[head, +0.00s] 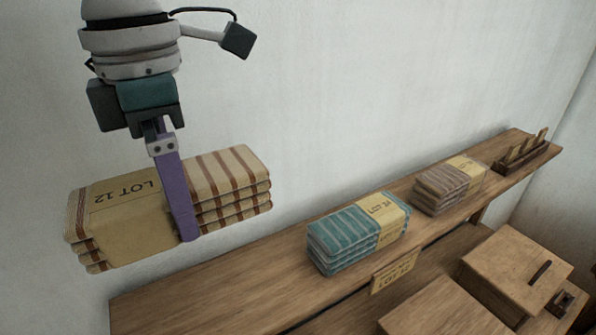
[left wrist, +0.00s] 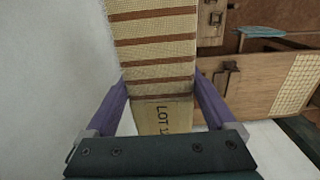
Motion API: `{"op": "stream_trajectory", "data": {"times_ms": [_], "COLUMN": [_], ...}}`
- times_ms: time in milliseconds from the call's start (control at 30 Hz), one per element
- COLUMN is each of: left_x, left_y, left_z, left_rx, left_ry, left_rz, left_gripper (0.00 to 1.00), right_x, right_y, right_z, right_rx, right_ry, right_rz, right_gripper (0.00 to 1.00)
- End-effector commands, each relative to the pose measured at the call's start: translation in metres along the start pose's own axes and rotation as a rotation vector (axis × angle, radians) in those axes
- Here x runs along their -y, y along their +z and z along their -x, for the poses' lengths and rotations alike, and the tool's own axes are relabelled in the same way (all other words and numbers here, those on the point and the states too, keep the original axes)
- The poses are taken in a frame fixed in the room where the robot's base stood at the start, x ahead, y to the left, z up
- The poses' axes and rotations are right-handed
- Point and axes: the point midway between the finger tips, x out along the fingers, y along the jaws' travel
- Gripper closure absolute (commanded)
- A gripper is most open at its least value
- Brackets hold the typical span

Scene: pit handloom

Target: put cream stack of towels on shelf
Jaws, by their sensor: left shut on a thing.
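The cream stack of towels (head: 232,180) has brown stripes and a tan paper band marked LOT 12. My left gripper (head: 188,228) is shut on it, with a purple finger down its near side at the band. In the left wrist view the stack (left wrist: 155,60) sits between both purple fingers of the gripper (left wrist: 163,100). The stack is in the air, above and beyond the left end of the wooden shelf (head: 200,295). I cannot tell its exact height over the board. My right gripper is not in view.
A teal stack (head: 342,238) and a brown striped stack (head: 440,190) stand on the shelf, with a wooden rack (head: 522,150) at its far end. The shelf left of the teal stack is bare. A paper tag (head: 394,272) hangs on the front edge. A pale wall (head: 340,90) runs behind.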

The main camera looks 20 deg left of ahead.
Motion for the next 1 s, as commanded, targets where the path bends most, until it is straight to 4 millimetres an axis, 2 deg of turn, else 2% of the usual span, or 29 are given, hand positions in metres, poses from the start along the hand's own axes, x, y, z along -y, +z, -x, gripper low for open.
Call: {"op": "stream_trajectory", "data": {"times_ms": [33, 500, 600, 767, 1000], "left_x": [0.000, 0.000, 0.000, 0.000, 0.000], "left_y": [0.000, 0.000, 0.000, 0.000, 0.000], "left_z": [-0.017, -0.133, -0.147, -0.155, -0.190], "left_rx": [0.000, 0.001, 0.001, 0.001, 0.000], "left_ry": [0.000, 0.001, 0.001, 0.001, 0.001], "left_rz": [0.001, 0.003, 0.004, 0.004, 0.004], "left_gripper": [0.75, 0.75, 0.75, 0.75, 0.75], "right_x": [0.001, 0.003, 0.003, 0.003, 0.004], "right_y": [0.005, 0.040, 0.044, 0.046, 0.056], "right_z": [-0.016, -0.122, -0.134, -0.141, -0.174], "right_rx": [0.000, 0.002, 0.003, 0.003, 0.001], "right_ry": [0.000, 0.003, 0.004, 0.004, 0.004], "right_rz": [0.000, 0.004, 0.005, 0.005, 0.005], "right_gripper": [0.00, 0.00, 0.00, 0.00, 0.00]}}
